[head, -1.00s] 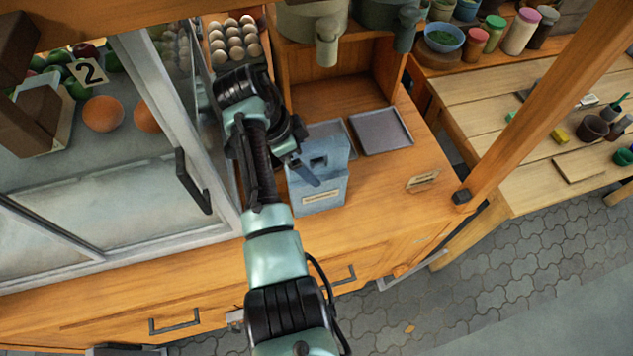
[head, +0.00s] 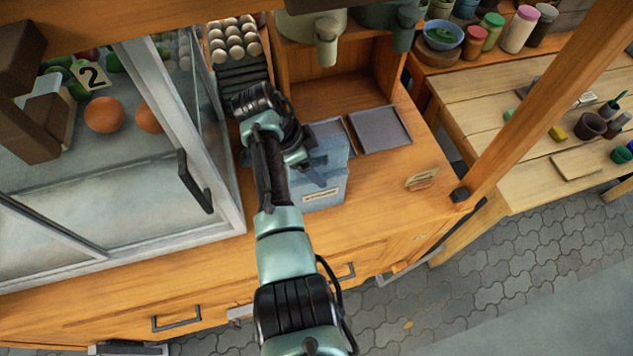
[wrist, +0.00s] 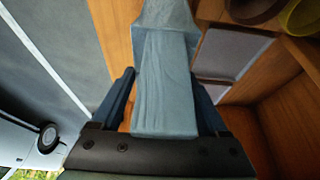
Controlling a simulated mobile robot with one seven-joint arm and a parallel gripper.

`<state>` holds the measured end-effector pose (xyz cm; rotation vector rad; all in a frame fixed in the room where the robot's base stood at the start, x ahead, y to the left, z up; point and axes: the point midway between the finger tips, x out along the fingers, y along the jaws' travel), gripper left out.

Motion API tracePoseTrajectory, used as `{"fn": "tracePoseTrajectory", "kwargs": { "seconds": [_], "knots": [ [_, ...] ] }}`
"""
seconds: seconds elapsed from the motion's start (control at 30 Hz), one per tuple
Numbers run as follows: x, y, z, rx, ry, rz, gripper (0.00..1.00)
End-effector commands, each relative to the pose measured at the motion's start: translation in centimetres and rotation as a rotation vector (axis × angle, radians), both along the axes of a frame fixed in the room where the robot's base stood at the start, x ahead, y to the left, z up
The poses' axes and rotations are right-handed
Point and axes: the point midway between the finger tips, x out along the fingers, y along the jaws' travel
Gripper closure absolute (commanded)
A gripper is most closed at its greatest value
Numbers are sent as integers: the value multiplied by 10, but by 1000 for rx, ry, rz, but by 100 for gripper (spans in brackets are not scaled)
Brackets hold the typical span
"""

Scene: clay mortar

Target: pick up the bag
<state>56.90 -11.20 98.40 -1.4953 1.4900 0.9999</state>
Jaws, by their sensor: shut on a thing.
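The bag (head: 328,186) is a blue-grey, upright paper-like bag with a small pale label on its front. It stands on the orange wooden counter (head: 390,192) in the head view. My gripper (head: 312,168) is at the bag's upper part, coming from the left, and my arm hides the bag's left side. In the wrist view the bag (wrist: 166,80) runs up the middle between my two dark blue fingers (wrist: 165,103). The gripper is shut on the bag. I see no clear gap between the bag's base and the counter.
Two flat grey trays lie behind the bag, the right one (head: 380,130) fully visible. A glass-fronted case (head: 130,200) with a dark handle stands close on the left. Egg cartons (head: 236,42) are behind my arm.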

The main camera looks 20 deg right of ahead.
Motion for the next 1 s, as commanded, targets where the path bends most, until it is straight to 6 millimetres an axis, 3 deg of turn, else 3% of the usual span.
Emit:
{"fn": "tracePoseTrajectory", "kwargs": {
  "seconds": [0.1, 0.53, 1.0],
  "knots": [
    [0, 0, 0, 0, 0, 0, 100],
    [2, 0, 9, -1, -4, 1, 100],
    [2, 0, 90, -1, -5, -1, 100]
  ]
}}
